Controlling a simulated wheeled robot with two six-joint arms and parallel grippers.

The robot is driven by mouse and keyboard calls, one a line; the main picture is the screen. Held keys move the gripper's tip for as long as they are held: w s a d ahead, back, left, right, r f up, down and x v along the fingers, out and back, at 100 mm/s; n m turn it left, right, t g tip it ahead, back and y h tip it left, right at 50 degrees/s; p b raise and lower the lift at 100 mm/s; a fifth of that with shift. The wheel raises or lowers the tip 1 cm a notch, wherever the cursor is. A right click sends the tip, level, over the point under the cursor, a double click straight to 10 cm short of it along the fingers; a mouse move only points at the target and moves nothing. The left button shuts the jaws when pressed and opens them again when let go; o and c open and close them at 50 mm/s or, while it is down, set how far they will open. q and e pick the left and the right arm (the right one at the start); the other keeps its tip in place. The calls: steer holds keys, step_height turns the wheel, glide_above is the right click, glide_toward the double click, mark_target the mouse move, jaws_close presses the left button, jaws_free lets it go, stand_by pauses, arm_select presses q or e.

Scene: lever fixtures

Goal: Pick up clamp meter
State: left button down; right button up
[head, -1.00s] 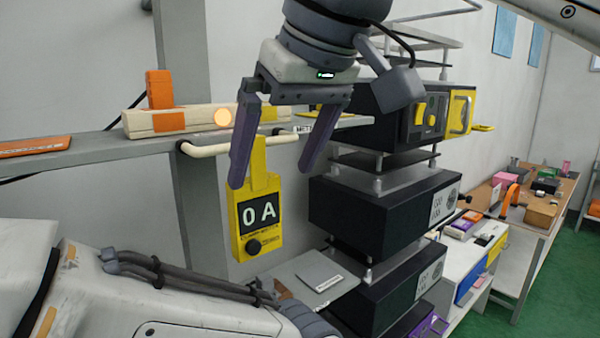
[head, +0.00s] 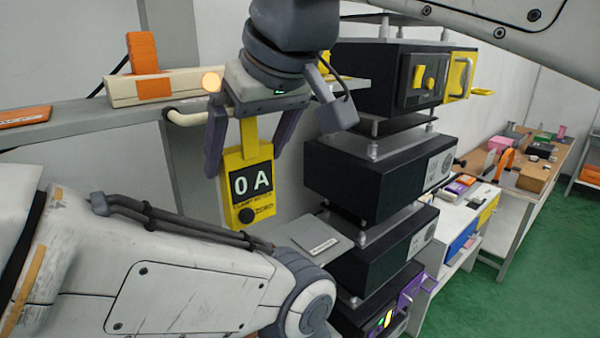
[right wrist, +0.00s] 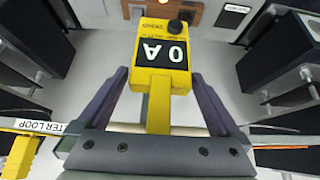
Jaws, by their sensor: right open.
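The yellow clamp meter (head: 249,207) hangs upright below the shelf edge, its display reading "0 A" above a dark knob. Its narrow yellow neck (right wrist: 159,105) crosses a cream bar (right wrist: 190,131) in the right wrist view. The meter body (right wrist: 162,54) also shows there. My right gripper (head: 247,158) is open, with a purple-grey finger on either side of the meter's neck and upper body. A gap shows on both sides in the right wrist view (right wrist: 160,78), so the fingers are apart from the meter. My left gripper is out of view.
Black stacked instrument boxes (head: 372,181) stand close on the right. A grey plate (head: 310,238) lies lower beside the meter.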

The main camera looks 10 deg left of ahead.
steer(key=shift+w+a+f, duration=0.15)
steer(key=shift+a+f, duration=0.05)
steer(key=shift+f, duration=0.15)
steer(key=c, duration=1.5)
steer(key=shift+r, duration=0.1)
